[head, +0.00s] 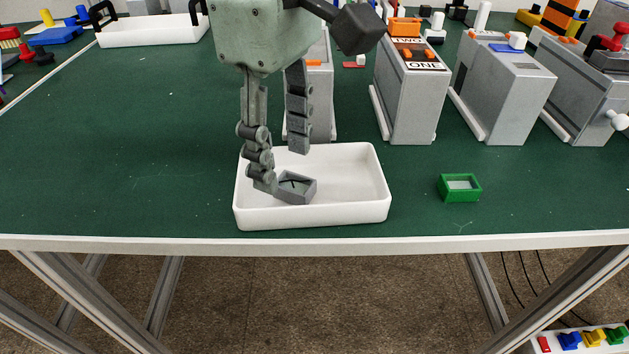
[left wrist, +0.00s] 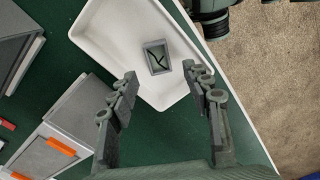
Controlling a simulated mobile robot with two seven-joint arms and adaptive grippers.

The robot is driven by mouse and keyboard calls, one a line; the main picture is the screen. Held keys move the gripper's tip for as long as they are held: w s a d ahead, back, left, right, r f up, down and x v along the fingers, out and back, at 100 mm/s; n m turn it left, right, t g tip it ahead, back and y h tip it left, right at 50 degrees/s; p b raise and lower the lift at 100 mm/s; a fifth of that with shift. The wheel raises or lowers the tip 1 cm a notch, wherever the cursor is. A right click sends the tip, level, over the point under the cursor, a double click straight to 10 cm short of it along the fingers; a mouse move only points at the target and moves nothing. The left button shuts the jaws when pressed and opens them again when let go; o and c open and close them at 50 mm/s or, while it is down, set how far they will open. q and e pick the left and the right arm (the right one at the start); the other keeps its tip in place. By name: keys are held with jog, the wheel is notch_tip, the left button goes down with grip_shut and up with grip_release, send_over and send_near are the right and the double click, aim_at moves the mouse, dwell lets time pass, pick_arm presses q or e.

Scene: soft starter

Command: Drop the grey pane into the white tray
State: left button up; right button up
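The grey pane (head: 296,187) is a small grey rectangular frame with dark crack-like lines across its face. It is within the white tray (head: 371,185) at the table's front edge, and in the left wrist view the pane (left wrist: 157,57) shows against the floor of the tray (left wrist: 104,25). My left gripper (head: 285,168) is over the tray, pointing down. In the left wrist view its fingers (left wrist: 159,72) are wide apart, with the pane beyond their tips and no grip on it. One fingertip looks close to the pane in the head view; I cannot tell whether they touch.
A green-framed piece (head: 460,187) lies right of the tray. Grey housings, one marked TWO and ONE (head: 410,90), stand behind it. Another white tray (head: 150,30) with black handles is at the back left. The green table left of the near tray is clear.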

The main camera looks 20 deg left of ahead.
pick_arm(q)
notch_tip(320, 180, up, 12)
dwell(0.6)
dwell(0.4)
